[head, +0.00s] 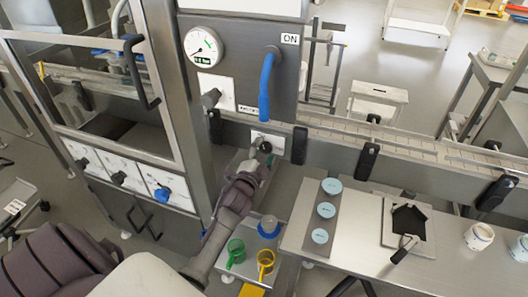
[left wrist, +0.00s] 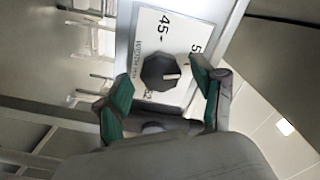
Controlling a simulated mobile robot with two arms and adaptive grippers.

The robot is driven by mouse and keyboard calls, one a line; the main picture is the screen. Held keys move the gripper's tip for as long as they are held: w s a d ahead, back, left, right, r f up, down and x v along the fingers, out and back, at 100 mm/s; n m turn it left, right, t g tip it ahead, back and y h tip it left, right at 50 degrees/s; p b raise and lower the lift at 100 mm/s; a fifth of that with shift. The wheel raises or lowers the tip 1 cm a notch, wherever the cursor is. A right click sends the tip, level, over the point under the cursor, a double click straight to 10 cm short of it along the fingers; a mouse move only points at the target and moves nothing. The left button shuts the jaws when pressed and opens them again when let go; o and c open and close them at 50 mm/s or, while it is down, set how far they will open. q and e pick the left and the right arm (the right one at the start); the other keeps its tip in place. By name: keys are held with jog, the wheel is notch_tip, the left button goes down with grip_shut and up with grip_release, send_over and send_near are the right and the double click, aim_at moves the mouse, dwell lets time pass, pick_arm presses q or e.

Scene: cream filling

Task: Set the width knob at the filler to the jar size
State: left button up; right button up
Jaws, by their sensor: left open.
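The width knob (left wrist: 160,72) is a dark faceted knob with a light pointer mark, on a white scale plate (left wrist: 150,35) in the left wrist view. The number 45 reads on the plate, with another number partly hidden at the right. In the head view the knob (head: 266,147) shows small beside its white plate (head: 272,137) below the conveyor rail. My left gripper (head: 256,158) is at the knob. In the left wrist view its green-padded fingers (left wrist: 160,97) are spread on either side of the knob; contact cannot be told. My right gripper is not in view.
A blue lever (head: 266,85) and a pressure gauge (head: 203,47) are above on the filler. Two white jars (head: 479,237) (head: 520,248) stand on the table at right.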

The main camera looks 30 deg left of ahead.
pick_arm(q)
jog(key=v, duration=1.2)
jog(key=shift+s+f, duration=0.1)
